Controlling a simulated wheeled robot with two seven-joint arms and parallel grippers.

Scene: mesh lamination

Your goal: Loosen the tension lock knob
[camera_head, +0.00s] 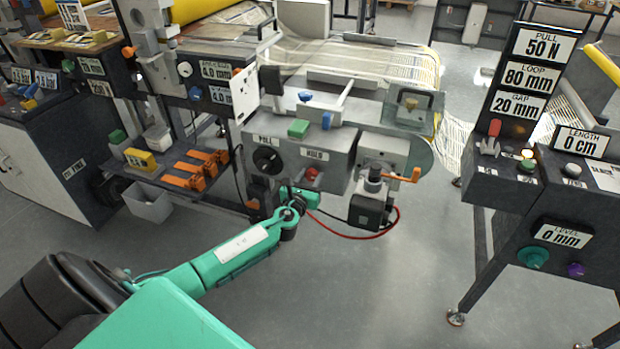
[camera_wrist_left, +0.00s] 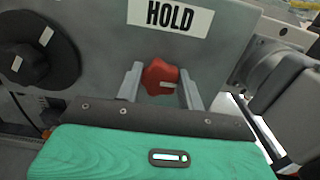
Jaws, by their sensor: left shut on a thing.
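The red lobed knob (camera_wrist_left: 159,75) is on the grey front face of the machine, right under a label reading HOLD (camera_wrist_left: 170,16). A pale pointer mark shows on its face, slightly tilted. In the head view the knob (camera_head: 312,173) shows small just above my gripper. My left gripper (camera_head: 308,184) reaches it from the front left. In the left wrist view its two grey fingers stand on either side of the knob, shut on it. The fingertips' exact contact is hard to see. My right gripper is not in view.
A black dial (camera_wrist_left: 38,60) sits left of the knob, under the PULL label in the head view. A motor block (camera_head: 368,207) with a red cable hangs to the right. A console with readouts (camera_head: 543,44) stands further right. The floor in front is clear.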

